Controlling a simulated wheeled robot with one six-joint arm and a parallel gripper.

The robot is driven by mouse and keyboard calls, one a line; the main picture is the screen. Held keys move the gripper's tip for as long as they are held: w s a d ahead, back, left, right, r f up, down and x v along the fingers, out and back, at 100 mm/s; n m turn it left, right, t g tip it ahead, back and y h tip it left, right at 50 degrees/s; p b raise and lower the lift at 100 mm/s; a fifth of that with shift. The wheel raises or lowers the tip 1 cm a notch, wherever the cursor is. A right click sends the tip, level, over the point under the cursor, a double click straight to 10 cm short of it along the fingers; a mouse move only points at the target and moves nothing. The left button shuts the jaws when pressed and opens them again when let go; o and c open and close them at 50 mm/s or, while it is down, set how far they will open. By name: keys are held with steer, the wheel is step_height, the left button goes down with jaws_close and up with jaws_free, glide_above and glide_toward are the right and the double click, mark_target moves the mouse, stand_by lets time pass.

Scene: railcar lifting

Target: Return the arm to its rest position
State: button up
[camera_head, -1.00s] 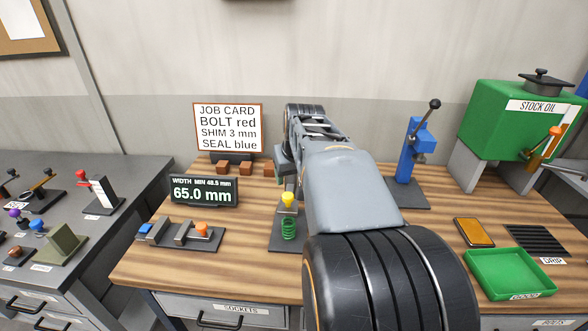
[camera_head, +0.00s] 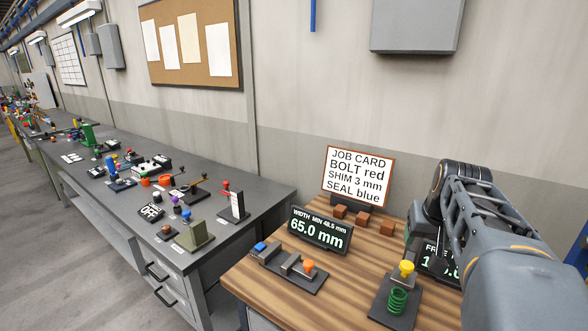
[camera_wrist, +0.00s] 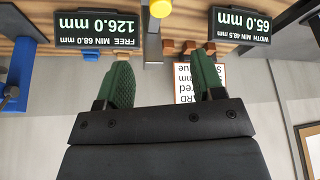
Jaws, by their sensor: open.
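My arm reaches in from the right side of the head view, over the wooden bench (camera_head: 262,275). Its wrist end is above the bench, in front of a partly covered display (camera_head: 432,262). The fingers are hidden in the head view. In the wrist view, which is upside down, my gripper (camera_wrist: 163,82) shows two green ridged fingers spread wide apart with nothing held between them.
A yellow-topped stand with a green spring (camera_head: 398,300) is close below my arm. A fixture with blue and orange knobs (camera_head: 288,268), a job card (camera_head: 358,174) and brown blocks (camera_head: 362,218) stand on the bench. A grey bench (camera_head: 255,195) with several tools lies left.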

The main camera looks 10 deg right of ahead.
steer(key=s+a+f+n, duration=0.1)
steer(key=s+a+f, duration=0.1)
steer(key=a+f, duration=0.2)
steer(key=s+a+f+n+y, duration=0.1)
steer(key=s+a+f+n, duration=0.1)
steer(key=a, duration=0.6)
steer(key=s+a+f+n, duration=0.1)
steer(key=s+a+f, duration=0.2)
steer(key=a+f, duration=0.2)
steer(key=shift+s+a+f+n+y, duration=0.3)
steer(key=shift+a+f+y, duration=0.1)
steer(key=shift+a, duration=0.6)
